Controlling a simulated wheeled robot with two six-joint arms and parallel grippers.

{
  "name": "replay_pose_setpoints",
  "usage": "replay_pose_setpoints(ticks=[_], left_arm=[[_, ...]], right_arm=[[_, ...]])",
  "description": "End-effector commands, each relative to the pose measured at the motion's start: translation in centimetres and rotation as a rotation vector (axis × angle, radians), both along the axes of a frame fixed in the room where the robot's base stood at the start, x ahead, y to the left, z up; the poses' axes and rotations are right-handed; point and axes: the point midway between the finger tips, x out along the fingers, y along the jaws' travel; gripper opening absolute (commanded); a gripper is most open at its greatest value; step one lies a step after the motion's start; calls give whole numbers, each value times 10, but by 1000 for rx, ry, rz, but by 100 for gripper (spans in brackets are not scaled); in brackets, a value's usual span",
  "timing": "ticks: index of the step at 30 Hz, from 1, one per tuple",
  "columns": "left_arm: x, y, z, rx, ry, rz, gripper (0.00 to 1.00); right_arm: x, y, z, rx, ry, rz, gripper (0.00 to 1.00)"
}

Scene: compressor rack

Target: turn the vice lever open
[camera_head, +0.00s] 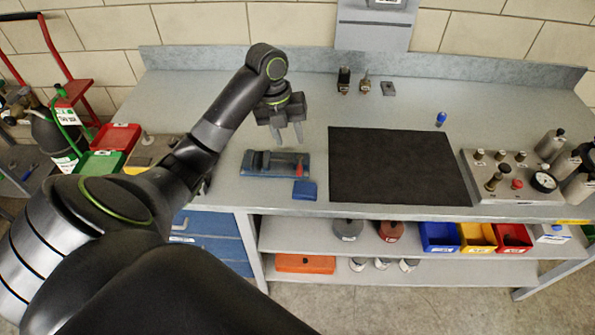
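The vice (262,164) is a small blue and grey block on the grey bench, left of the black mat. Its lever (299,169) appears as a short red piece at the vice's right end. My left gripper (287,137) hangs above and just behind the vice with its fingers pointing down. The two fingers are apart with nothing seen between them, and they do not appear to touch the lever. My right gripper is out of view.
A small blue block (305,190) lies at the vice's front right. The black mat (400,165) covers the middle of the bench (225,120). Small fittings (365,86) stand at the back. A gauge panel (512,178) sits at right. Red and green bins (117,137) are at left.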

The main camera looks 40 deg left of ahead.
Motion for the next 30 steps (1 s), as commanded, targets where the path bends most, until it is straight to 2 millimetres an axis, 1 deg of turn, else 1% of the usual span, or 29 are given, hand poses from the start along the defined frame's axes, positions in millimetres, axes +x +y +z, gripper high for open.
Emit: replay_pose_setpoints(ticks=[1,13,14,15,18,21,25,30], left_arm=[[1,-1,-13,-1,-1,0,37],[6,-10,-64,-1,0,1,37],[6,-12,-66,-4,4,2,37],[7,-14,-73,-5,4,2,37],[9,-16,-89,-2,4,2,37],[10,-18,-101,-3,2,1,37],[11,-19,-109,-1,1,1,37],[12,-19,-112,1,-1,0,37]], right_arm=[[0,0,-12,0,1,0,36],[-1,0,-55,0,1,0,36],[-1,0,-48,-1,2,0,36],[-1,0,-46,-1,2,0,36],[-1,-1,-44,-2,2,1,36],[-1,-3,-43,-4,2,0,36],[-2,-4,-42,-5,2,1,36],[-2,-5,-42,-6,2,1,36]])
